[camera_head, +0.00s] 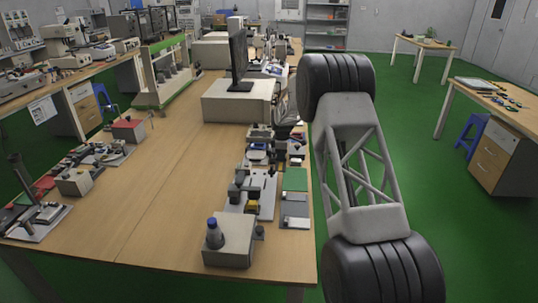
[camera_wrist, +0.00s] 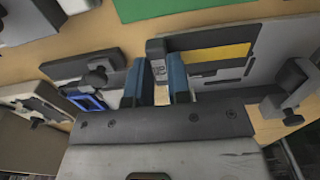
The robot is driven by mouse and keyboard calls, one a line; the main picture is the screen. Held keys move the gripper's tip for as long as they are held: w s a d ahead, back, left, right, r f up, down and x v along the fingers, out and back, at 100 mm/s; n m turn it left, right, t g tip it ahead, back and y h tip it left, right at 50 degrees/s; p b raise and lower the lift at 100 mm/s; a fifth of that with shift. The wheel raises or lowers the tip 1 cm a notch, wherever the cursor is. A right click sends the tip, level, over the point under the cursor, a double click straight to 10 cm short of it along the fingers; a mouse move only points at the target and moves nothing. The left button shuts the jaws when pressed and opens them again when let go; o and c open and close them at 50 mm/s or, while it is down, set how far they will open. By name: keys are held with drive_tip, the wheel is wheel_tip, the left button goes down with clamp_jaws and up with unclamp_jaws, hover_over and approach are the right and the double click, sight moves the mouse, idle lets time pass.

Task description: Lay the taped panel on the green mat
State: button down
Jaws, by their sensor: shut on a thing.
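In the wrist view, my gripper (camera_wrist: 158,88) has its two blue fingers close together on a narrow grey piece with a pale label, topped by a dark block. A grey panel with a yellow strip (camera_wrist: 222,53) stands just right of the fingers; I cannot tell whether the held piece is part of it. The green mat (camera_wrist: 175,8) shows at the top of the wrist view, apart from the fingers. In the head view the mat (camera_head: 295,179) lies near the right edge of the bench. I cannot make out my fingertips in the head view.
Dark clamps (camera_wrist: 288,90) and a fixture with a blue part (camera_wrist: 88,101) flank the fingers. A white-grey piece (camera_head: 295,222) lies in front of the mat. A block with a blue-capped bottle (camera_head: 214,234) stands at the bench's front. The bench middle (camera_head: 170,185) is bare.

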hover_over(295, 173)
wheel_tip(295, 173, down, 2)
drive_tip(key=shift+f, duration=0.1)
drive_tip(key=shift+f, duration=0.1)
idle(0.3)
drive_tip(key=shift+f, duration=2.05)
drive_tip(key=shift+f, duration=0.25)
idle(1.2)
drive_tip(key=c, duration=1)
unclamp_jaws()
drive_tip(key=shift+r, duration=0.2)
drive_tip(key=shift+r, duration=2.8)
